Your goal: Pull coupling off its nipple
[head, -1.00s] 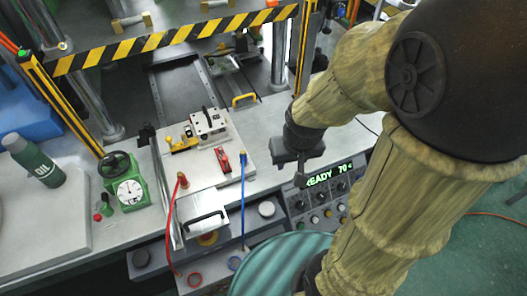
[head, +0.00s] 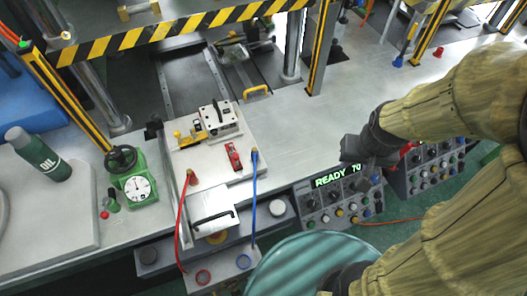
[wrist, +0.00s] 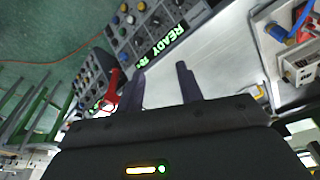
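A blue hose's coupling (head: 254,155) sits at the right front edge of the mould plate (head: 222,180). A red hose's coupling (head: 193,178) sits at the plate's left front. Both hoses hang down over the front; the nipples under the couplings are hidden. In the wrist view the blue coupling (wrist: 277,32) shows at the upper right. My gripper (head: 362,158) is well to the right of the plate, above the bench's front edge. In the wrist view my gripper (wrist: 162,82) has its fingers apart with nothing between them.
A white block (head: 220,120), a red clamp (head: 233,157) and a yellow clamp (head: 190,135) crowd the plate. A control panel (head: 340,200) is below my gripper. The bench (head: 290,130) between plate and gripper is clear. A striped press frame (head: 170,40) stands behind.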

